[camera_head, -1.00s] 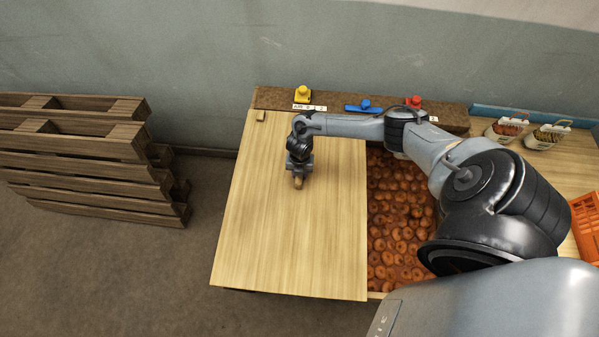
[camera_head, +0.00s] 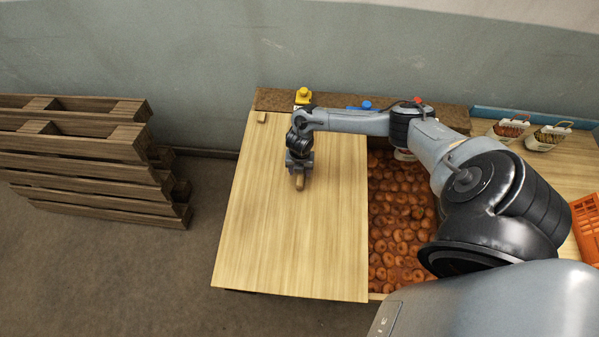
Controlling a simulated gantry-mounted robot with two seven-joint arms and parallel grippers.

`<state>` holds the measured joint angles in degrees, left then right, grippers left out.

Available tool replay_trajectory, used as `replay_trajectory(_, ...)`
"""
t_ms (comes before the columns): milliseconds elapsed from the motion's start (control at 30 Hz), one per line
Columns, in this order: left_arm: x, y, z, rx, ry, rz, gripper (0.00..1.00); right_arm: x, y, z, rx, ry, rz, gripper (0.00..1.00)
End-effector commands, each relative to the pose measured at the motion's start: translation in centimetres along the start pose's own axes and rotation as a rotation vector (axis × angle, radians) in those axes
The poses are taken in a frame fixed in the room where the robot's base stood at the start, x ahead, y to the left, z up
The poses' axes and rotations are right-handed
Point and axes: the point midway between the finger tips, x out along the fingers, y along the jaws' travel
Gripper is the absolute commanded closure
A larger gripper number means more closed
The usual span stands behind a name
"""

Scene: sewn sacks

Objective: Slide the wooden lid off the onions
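The pale wooden lid (camera_head: 262,225) lies flat over the left part of the onion bin. Reddish-brown onions (camera_head: 402,215) show in the uncovered strip along the lid's right edge. My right gripper (camera_head: 299,178) points down over the middle of the lid, at a small wooden handle (camera_head: 299,185). The fingers are small and partly hidden, so I cannot tell whether they are closed on the handle or just around it. My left gripper is not in view.
A yellow-topped item (camera_head: 303,95) and a blue one (camera_head: 367,105) stand on the brown ledge behind the bin. Two small white containers (camera_head: 507,130) and an orange crate (camera_head: 585,228) are at the right. Stacked pallets (camera_head: 85,150) stand at the left, with bare floor between.

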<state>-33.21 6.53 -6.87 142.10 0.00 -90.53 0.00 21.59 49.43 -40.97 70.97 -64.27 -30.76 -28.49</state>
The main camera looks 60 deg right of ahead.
Motion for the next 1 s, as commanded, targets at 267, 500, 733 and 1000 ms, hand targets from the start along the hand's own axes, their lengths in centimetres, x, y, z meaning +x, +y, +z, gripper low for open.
replay_trajectory(267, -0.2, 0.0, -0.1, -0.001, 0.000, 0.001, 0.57, -4.9, 0.1, 0.1, -0.002, -0.001, 0.003, 0.47)
replay_trajectory(500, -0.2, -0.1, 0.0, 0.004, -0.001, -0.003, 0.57, -7.3, 0.1, 0.1, 0.001, 0.000, 0.003, 0.47)
replay_trajectory(733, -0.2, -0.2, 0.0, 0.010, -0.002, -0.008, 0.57, -7.8, 0.1, 0.0, 0.000, 0.000, 0.001, 0.47)
replay_trajectory(1000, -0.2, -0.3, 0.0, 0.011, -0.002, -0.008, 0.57, -7.8, 0.1, 0.0, 0.000, 0.000, 0.001, 0.47)
